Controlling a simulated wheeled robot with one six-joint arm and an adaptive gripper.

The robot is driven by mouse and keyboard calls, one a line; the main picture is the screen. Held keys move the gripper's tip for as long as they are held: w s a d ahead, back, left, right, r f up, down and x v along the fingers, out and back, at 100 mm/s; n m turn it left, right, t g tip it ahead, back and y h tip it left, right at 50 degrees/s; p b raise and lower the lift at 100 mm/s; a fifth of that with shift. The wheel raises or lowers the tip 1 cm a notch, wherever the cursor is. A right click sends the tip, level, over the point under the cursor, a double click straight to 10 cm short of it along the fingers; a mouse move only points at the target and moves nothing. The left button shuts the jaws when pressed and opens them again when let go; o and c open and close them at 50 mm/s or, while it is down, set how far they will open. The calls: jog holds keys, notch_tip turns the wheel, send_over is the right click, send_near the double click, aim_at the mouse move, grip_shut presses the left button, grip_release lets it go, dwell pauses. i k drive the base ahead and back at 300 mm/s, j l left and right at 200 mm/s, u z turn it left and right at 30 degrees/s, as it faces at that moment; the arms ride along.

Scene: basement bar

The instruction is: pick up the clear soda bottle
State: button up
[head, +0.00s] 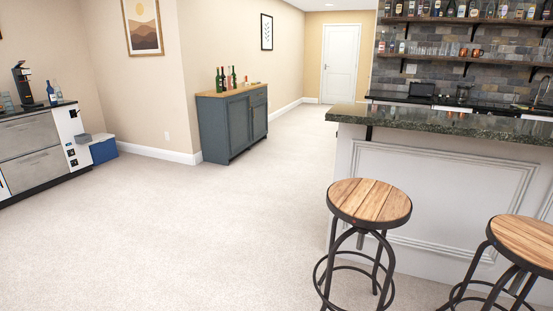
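I cannot single out a clear soda bottle for certain at this distance. Two small bottles (52,94) stand on the counter at the left edge, one of them bluish. Several dark green and red bottles (228,79) stand on the wooden top of the blue-grey cabinet (233,125) in the back middle. More bottles (450,9) line the wall shelves at the upper right, too small to tell apart. My gripper is not in this view.
Two round wooden stools (371,203) (527,242) stand before the bar (430,190) at the right. A black machine (22,85) stands on the left counter, and a blue box (103,149) sits beside it on the floor. The carpet (190,230) between is clear.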

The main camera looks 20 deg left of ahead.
aim_at(60, 97)
jog(key=i+j+u, duration=0.25)
jog(key=j+u, duration=0.2)
jog(key=i+j+u, duration=0.3)
jog(key=j+u, duration=0.15)
jog(key=i+j+u, duration=0.8)
jog(key=i, duration=0.35)
jog(key=i+u, duration=0.4)
jog(key=i, duration=5.15)
jog(key=i+z, duration=0.15)
jog(key=i, duration=0.6)
jog(key=i+j+z, duration=0.1)
jog(key=i, duration=0.7)
jog(key=i+l+u, duration=0.15)
jog(key=i+l, duration=0.15)
jog(key=i, duration=0.25)
jog(key=i+l+u, duration=0.1)
jog(key=i+l, duration=0.3)
jog(key=i, duration=0.2)
jog(key=i+l+u, duration=0.15)
jog(key=i+l, duration=0.3)
jog(key=i, duration=0.05)
